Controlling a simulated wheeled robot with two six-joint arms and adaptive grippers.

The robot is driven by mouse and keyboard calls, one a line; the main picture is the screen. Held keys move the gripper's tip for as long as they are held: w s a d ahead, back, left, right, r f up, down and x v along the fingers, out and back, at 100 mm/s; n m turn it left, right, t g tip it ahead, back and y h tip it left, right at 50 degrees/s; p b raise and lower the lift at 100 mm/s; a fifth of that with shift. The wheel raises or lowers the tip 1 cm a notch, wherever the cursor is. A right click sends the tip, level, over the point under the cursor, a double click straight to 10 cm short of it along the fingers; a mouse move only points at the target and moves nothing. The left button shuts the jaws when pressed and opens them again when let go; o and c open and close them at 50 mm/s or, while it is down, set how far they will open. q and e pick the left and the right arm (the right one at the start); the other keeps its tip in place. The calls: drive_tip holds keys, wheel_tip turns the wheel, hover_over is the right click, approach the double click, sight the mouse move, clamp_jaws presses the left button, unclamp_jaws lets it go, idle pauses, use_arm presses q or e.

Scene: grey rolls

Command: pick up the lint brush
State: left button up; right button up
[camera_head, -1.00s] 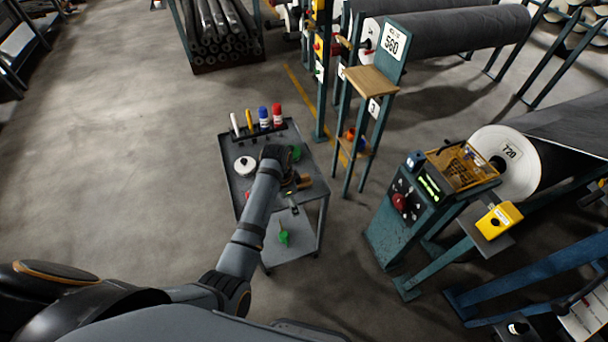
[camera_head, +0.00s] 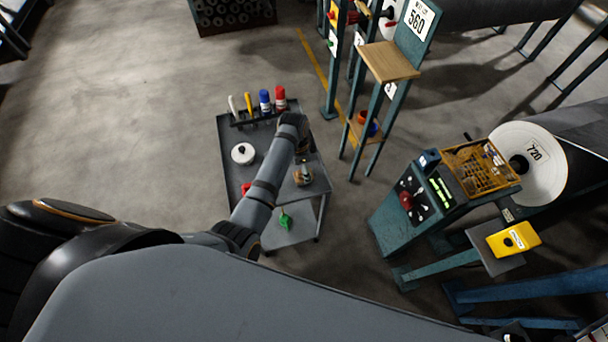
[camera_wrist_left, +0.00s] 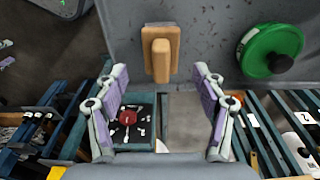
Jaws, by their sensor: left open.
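The lint brush, as I take it, is a wooden block with a raised wooden handle (camera_wrist_left: 161,58), lying on the grey cart top in the left wrist view. My left gripper (camera_wrist_left: 160,74) is open, with its two pale fingers apart, one to each side of the brush's line. The brush lies just beyond the fingertips and nothing is between the pads. My right gripper is not in view.
On the cart are a white disc with a black knob (camera_head: 243,153), a blue bottle (camera_head: 265,100), a red bottle (camera_head: 281,98) and a green round thing (camera_wrist_left: 270,52) beside the brush. A teal stand (camera_head: 392,60) and control console (camera_head: 410,215) stand to the right. Floor at left is clear.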

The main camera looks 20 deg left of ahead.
use_arm(q)
drive_tip(key=shift+f, duration=0.55)
drive_tip(key=shift+a+f+p, duration=0.1)
drive_tip(key=shift+f+p, duration=0.25)
drive_tip(key=shift+f, duration=0.4)
wheel_tip(320, 180, down, 2)
drive_tip(key=shift+w+f, duration=0.1)
drive_tip(key=shift+f, duration=0.15)
drive_tip(key=c, duration=1.2)
drive_tip(key=shift+c, duration=1.2)
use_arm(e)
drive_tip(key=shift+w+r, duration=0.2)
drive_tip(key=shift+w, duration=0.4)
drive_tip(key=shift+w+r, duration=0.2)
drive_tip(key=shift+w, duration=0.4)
use_arm(q)
drive_tip(key=shift+r, duration=0.1)
